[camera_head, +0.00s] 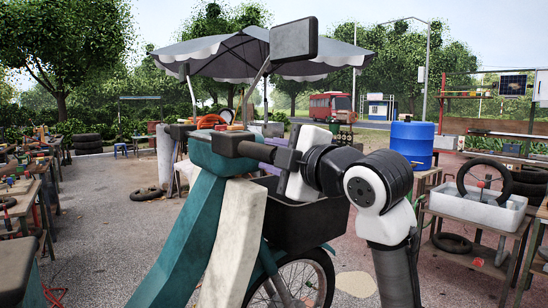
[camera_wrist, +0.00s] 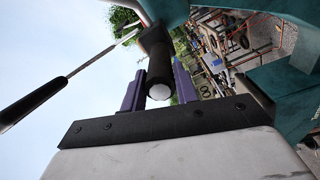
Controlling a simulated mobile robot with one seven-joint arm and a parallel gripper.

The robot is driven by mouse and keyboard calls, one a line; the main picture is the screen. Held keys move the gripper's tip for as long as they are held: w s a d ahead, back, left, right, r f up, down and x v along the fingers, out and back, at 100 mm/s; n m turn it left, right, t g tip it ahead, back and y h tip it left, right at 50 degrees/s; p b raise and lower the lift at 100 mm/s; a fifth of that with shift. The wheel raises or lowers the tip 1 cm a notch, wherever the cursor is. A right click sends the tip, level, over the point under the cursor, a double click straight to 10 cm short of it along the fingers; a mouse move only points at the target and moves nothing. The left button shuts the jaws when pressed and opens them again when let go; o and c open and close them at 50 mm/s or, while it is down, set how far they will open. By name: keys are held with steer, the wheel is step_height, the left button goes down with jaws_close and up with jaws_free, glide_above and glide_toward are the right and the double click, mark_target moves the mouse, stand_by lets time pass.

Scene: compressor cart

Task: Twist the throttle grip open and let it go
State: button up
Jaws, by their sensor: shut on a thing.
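The throttle grip (camera_head: 256,151) is a dark cylinder on the end of the handlebar of a teal and cream two-wheeler (camera_head: 190,225). In the wrist view the grip (camera_wrist: 157,65) points towards the camera, with a pale round end. My gripper (camera_head: 281,157) reaches it from the right, at its outer end. In the wrist view the purple fingers of my gripper (camera_wrist: 158,85) stand on either side of the grip, shut on it. The inner end of the grip meets a dark housing (camera_head: 228,144). How far the grip is turned cannot be told.
A mirror (camera_head: 293,40) on a thin stalk rises just above the grip; it also shows in the wrist view (camera_wrist: 32,103). A dark front basket (camera_head: 305,228) sits below my gripper. A blue barrel (camera_head: 412,143) and a workbench with a white tub (camera_head: 478,208) stand to the right.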

stand_by(0.3)
steer(key=o, duration=1)
steer(key=shift+c, duration=0.2)
steer(key=b+v, duration=0.3)
steer(key=v, duration=1)
steer(key=shift+s+d, duration=0.25)
steer(key=shift+s, duration=0.1)
